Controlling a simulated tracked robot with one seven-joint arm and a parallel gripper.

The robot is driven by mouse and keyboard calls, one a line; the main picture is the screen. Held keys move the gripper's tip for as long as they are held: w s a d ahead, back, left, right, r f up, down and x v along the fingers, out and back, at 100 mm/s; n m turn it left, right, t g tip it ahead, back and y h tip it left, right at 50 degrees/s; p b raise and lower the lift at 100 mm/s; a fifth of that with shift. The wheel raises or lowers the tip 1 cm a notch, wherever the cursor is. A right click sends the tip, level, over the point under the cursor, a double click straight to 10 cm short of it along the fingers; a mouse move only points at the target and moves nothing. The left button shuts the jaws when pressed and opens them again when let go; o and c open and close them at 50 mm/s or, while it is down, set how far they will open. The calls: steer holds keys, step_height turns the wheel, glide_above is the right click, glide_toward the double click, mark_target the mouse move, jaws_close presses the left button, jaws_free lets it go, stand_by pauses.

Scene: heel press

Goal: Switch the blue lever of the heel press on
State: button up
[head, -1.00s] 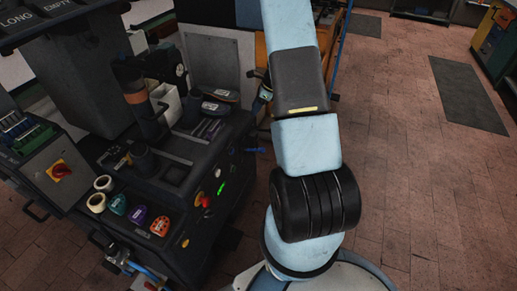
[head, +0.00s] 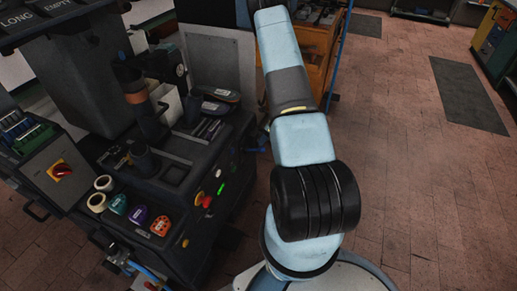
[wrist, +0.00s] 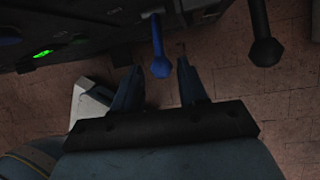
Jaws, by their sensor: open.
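The heel press (head: 175,215) is the dark machine left of my arm in the head view. Its blue lever (wrist: 158,42) shows in the wrist view, hanging from the dark panel at the top with a rounded knob at its lower end. My gripper (wrist: 160,72) is open, with one finger on each side of the lever's knob in the picture. I cannot tell whether either finger touches it or how deep the lever sits between them. In the head view my arm hides the gripper, and the lever cannot be made out clearly.
A black lever (wrist: 262,38) with a rounded end hangs right of the blue one. A green light (wrist: 42,54) glows on the panel at left.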

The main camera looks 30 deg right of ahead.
mark_target(255, 150)
steer(key=x, duration=0.8)
steer(key=shift+d, duration=0.1)
jaws_close()
stand_by(0.5)
